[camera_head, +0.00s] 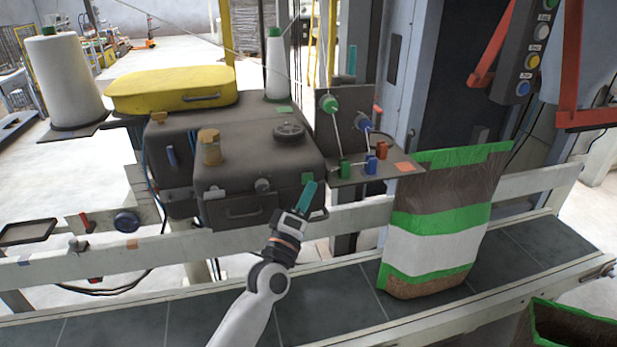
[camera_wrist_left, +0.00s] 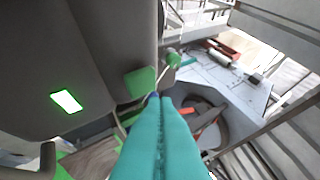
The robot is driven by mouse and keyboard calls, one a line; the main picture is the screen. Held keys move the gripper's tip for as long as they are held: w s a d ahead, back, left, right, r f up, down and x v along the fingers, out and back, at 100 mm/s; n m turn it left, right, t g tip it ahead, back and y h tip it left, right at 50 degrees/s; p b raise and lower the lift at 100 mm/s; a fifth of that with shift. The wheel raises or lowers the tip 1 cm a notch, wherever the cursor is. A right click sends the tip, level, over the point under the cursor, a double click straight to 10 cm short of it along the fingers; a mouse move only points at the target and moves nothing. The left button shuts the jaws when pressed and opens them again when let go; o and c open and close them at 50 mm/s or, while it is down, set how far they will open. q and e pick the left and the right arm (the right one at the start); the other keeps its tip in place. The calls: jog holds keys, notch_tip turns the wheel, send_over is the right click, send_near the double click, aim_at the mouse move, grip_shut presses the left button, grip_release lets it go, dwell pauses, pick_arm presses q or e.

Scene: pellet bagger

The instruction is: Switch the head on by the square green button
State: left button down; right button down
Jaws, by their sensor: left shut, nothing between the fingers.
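The sewing head is a dark grey housing (camera_head: 235,170) behind the conveyor rail. A square green button (camera_head: 307,178) sits at the right end of its front face. In the left wrist view the green square (camera_wrist_left: 140,82) lies just above and left of my fingertips. My left gripper (camera_head: 309,190) is shut and empty, with teal fingers (camera_wrist_left: 158,105) pointing up at the head beside the button. I cannot tell whether the tips touch it. A small rectangle with a bright white middle and green rim (camera_wrist_left: 67,100) shows on the housing. My right gripper is out of view.
A thread guide bracket (camera_head: 345,140) with green and blue parts stands right of the head. A filled bag (camera_head: 435,225) with green bands stands on the conveyor (camera_head: 330,295). A pale rail (camera_head: 120,255) runs below the head. A button panel (camera_head: 530,60) hangs at upper right.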

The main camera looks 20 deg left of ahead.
pick_arm(q)
jog(key=shift+s+d, duration=0.1)
jog(key=s+d+p, duration=0.1)
jog(key=s, duration=0.1)
jog(key=s+d+p, duration=0.1)
jog(key=s+d, duration=0.1)
jog(key=s, duration=0.1)
jog(key=shift+d, duration=0.2)
dwell(0.4)
jog(key=shift+w, duration=0.1)
